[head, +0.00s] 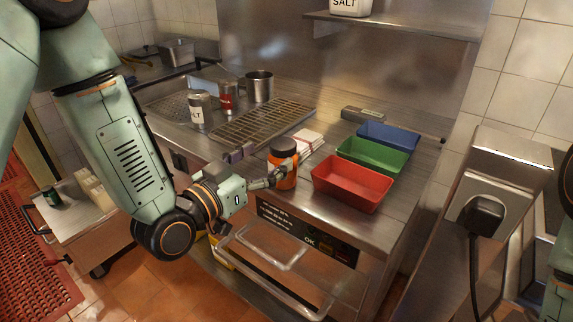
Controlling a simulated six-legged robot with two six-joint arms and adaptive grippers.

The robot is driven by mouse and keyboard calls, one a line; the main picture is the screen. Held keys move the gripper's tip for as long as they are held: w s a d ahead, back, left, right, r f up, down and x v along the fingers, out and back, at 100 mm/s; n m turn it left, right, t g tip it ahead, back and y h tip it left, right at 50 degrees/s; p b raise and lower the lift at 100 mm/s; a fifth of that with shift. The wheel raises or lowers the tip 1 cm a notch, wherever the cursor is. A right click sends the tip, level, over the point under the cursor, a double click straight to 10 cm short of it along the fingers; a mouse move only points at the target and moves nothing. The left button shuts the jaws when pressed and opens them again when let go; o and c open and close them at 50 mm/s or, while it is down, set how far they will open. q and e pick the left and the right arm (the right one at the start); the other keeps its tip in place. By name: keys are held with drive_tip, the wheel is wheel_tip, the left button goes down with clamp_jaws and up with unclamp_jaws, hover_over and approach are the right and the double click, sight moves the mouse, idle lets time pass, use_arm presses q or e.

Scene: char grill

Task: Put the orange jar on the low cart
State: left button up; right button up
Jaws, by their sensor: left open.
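The orange jar (281,158) with a dark lid stands upright on the steel counter, left of the red tray. My left gripper (266,168) is open at the jar. One finger reaches across the jar's front and covers part of its lower body; I cannot tell whether it touches. The low cart (88,228) stands at the left, below counter height, with a small green can (51,196) and pale boxes on it. My left arm hides part of the cart's right side. My right gripper is out of view.
Red (352,187), green (372,155) and blue (388,135) trays stand right of the jar. A white stack (308,141) lies behind it. The grill grate (262,122), salt can (201,110), red can (228,97) and metal pot (260,86) are farther back. A rail fronts the counter.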

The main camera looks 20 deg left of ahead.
sight(283, 143)
use_arm(q)
drive_tip(key=shift+w+a+f, duration=0.15)
drive_tip(key=shift+w+a, duration=0.05)
drive_tip(key=shift+w, duration=0.6)
drive_tip(key=w+d, duration=0.2)
drive_tip(key=w, duration=0.1)
drive_tip(key=shift+d+r, duration=0.2)
drive_tip(key=shift+r, duration=0.1)
drive_tip(key=shift+w+a+f, duration=0.1)
drive_tip(key=shift+w, duration=0.55)
drive_tip(key=shift+s, duration=0.15)
drive_tip(key=shift+c, duration=1.2)
drive_tip(key=c, duration=1.3)
clamp_jaws()
drive_tip(key=shift+r, duration=0.25)
